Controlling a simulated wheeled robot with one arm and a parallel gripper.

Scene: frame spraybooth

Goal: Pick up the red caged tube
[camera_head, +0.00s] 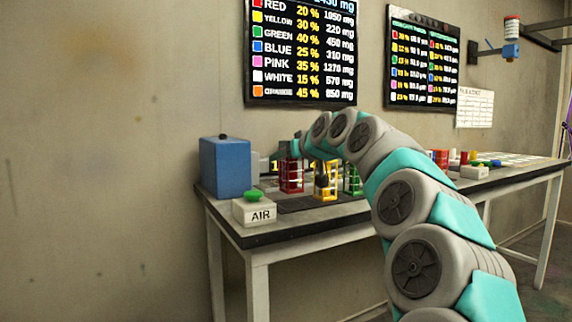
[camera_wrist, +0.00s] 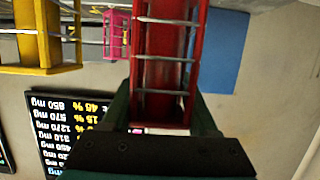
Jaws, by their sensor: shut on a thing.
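The red caged tube (camera_head: 291,178) is upright at the left end of a row of caged tubes on the bench. In the wrist view, which looks upside down, its red frame (camera_wrist: 163,45) with metal cross bars fills the middle. My gripper (camera_wrist: 160,108) is shut on it, with a dark green finger against each side. In the head view my gripper (camera_head: 294,151) is small at the top of the red cage. I cannot tell whether its base touches the bench.
The yellow caged tube (camera_head: 326,181) and green caged tube (camera_head: 353,180) stand just right. A pink cage (camera_wrist: 117,35) shows in the wrist view. A blue box (camera_head: 225,167) and the AIR button box (camera_head: 254,210) are close on the left. Wall screens (camera_head: 301,50) hang behind.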

